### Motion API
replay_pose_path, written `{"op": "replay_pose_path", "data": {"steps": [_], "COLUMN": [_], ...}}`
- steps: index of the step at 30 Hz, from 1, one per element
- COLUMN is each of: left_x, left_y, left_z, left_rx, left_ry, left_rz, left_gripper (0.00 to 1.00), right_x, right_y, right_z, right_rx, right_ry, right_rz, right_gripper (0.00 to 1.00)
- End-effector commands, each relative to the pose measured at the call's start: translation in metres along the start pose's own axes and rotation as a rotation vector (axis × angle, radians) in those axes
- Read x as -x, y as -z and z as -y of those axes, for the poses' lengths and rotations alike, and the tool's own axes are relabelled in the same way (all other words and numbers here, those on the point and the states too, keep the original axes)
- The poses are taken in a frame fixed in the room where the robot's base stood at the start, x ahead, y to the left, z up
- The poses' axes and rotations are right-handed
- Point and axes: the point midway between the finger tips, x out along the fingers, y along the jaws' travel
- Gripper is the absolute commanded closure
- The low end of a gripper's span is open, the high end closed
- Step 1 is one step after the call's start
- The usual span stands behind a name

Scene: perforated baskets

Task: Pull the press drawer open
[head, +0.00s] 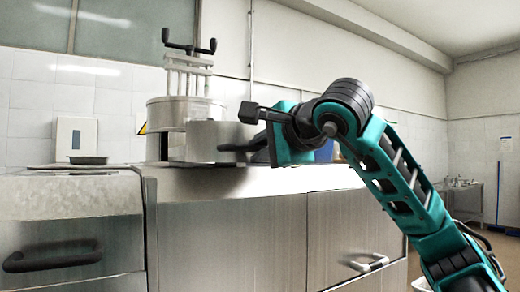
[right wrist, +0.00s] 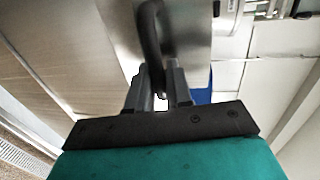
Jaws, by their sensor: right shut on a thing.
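The press (head: 185,110) stands on the steel counter, with a round steel body, upright rods and a black crank handle on top. Its drawer (head: 203,142) is a curved steel part at the front right of the press, with a dark handle (head: 236,147) on it. My right gripper (head: 262,150) is at this handle, seen from the side and partly hidden by its own wrist. In the right wrist view, the dark curved handle (right wrist: 152,38) runs down between the two fingers, and the gripper (right wrist: 158,92) is shut on it. My left gripper is in neither view.
The steel counter (head: 250,182) lies below the press. Cabinet fronts below carry bar handles, a black one (head: 52,257) at left and a metal one (head: 368,264) at right. A small dark tray (head: 88,160) sits at the left. A blue object (head: 325,150) is partly hidden behind my right arm.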

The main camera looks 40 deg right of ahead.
Motion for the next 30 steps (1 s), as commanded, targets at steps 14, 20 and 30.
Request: {"op": "replay_pose_path", "data": {"steps": [14,20,30], "left_x": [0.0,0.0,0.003], "left_y": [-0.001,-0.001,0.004], "left_z": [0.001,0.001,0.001], "left_rx": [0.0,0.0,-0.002], "left_ry": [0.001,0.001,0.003], "left_rz": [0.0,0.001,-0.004], "left_gripper": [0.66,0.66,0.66], "right_x": [0.0,0.008,0.077], "right_y": [0.0,-0.001,0.0], "right_z": [-0.002,-0.001,0.001], "right_rx": [0.001,0.001,0.002], "right_ry": [-0.005,-0.002,0.001], "right_rz": [-0.001,0.001,0.0], "right_gripper": [0.64,0.64,0.64]}}
